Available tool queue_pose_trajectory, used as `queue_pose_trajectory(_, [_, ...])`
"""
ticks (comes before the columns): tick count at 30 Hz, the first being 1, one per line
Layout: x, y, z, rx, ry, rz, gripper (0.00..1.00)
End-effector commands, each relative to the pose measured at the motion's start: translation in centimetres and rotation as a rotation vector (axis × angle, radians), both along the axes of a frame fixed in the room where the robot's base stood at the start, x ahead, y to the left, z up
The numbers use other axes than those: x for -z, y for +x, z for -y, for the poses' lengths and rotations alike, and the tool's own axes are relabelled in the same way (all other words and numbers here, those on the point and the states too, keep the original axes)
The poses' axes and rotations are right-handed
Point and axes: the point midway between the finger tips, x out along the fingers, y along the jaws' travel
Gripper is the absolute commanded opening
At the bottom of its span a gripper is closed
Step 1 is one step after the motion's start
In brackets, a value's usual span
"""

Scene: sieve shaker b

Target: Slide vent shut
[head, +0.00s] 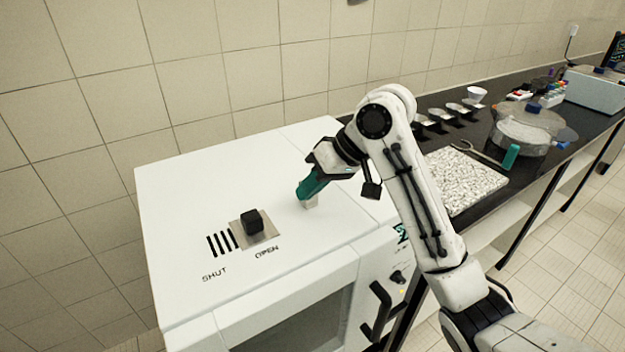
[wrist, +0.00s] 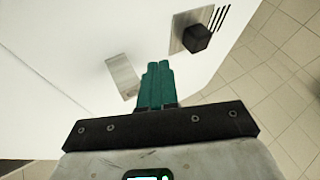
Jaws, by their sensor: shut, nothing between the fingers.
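The vent is on top of a white cabinet (head: 185,185). It has a metal slide plate (head: 262,238) with a black knob (head: 252,221), next to several black slots (head: 222,242). The plate sits toward the OPEN label, and the slots toward the SHUT label show uncovered. My gripper (head: 306,196), with green fingers, is shut and empty to the right of the knob, apart from it. In the wrist view the shut fingers (wrist: 157,72) point over the cabinet top, with the knob (wrist: 197,38) ahead to the right.
A small metal piece (head: 310,204) stands on the cabinet top by my fingertips; it also shows in the wrist view (wrist: 123,76). The cabinet front has a black handle (head: 378,312). A dark counter with a speckled slab (head: 465,180) lies to the right.

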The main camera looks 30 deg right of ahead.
Motion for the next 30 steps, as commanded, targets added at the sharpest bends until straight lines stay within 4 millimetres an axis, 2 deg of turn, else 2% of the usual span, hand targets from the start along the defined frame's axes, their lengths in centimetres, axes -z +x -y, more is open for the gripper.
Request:
queue_pose_trajectory(3, [2.0, 0.9, -1.2, -0.001, 0.001, -0.004, 0.00])
queue_pose_trajectory(9, [4.6, 2.2, -3.1, -0.001, -0.002, -0.001, 0.00])
queue_pose_trajectory(12, [4.4, 2.1, -4.7, -0.002, -0.001, 0.000, 0.00])
queue_pose_trajectory(18, [4.5, 2.1, -6.3, 0.000, -0.001, 0.000, 0.00])
queue_pose_trajectory(30, [4.5, 2.1, -6.7, 0.000, -0.001, 0.000, 0.00])
